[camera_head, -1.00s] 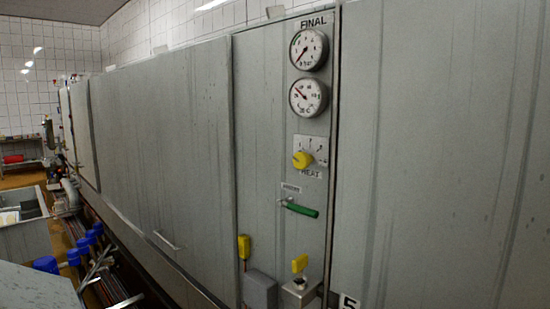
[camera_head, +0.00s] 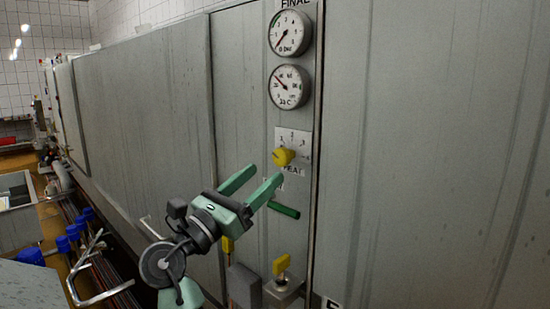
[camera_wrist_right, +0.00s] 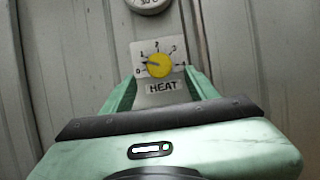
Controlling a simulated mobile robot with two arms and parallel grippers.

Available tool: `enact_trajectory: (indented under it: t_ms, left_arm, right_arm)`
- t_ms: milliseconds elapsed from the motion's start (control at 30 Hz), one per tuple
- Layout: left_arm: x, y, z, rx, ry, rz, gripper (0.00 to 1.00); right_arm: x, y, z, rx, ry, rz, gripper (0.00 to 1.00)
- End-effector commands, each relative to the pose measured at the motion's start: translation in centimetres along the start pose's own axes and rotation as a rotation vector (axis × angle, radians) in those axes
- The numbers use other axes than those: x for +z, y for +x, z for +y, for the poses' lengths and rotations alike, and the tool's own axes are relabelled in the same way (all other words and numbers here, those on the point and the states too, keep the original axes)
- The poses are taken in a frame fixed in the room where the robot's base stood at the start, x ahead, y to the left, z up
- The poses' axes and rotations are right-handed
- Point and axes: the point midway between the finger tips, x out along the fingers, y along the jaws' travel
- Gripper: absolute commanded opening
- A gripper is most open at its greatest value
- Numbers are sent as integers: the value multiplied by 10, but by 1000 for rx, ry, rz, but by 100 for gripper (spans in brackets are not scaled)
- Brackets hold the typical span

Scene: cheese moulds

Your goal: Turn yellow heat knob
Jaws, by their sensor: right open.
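The yellow heat knob (camera_head: 282,156) sits on a white dial plate (camera_head: 292,139) on the grey metal panel. In the right wrist view the knob (camera_wrist_right: 159,65) shows a dark pointer line toward the left, near the low numbers, with a HEAT label (camera_wrist_right: 163,86) below. My right gripper (camera_head: 264,178) has two green fingers spread open and empty. It is just left of and below the knob in the head view, apart from it as far as I can see. In the wrist view the knob appears between and beyond the fingers. My left gripper is not in view.
Two round gauges (camera_head: 291,33) (camera_head: 288,86) are above the knob. A green lever handle (camera_head: 284,211) is below it. Yellow-handled valves (camera_head: 281,265) and a grey box (camera_head: 244,287) sit lower. Blue-capped pipes (camera_head: 67,240) are at left. The panel to the right is flat.

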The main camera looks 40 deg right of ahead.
Motion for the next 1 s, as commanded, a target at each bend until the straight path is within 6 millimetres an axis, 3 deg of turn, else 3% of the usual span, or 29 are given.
enact_trajectory:
  t_ms: [100, 300, 700, 767, 900, 933, 1000]
  left_arm:
    - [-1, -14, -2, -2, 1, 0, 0]
    - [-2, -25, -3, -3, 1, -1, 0]
    - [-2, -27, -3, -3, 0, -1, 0]
    - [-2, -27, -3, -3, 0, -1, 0]
    - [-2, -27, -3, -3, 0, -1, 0]
    - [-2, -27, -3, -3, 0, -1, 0]
    - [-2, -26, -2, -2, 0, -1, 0]
  right_arm:
    - [4, 23, 0, -2, -1, -3, 58]
    - [3, 50, 1, 2, -1, -3, 58]
    - [0, 59, 1, 4, 1, -1, 58]
    - [0, 58, 1, 4, 1, -1, 45]
    - [0, 58, 1, 4, 1, -1, 6]
    - [0, 58, 1, 4, 1, -1, 0]
    - [0, 58, 1, 4, 2, -1, 0]
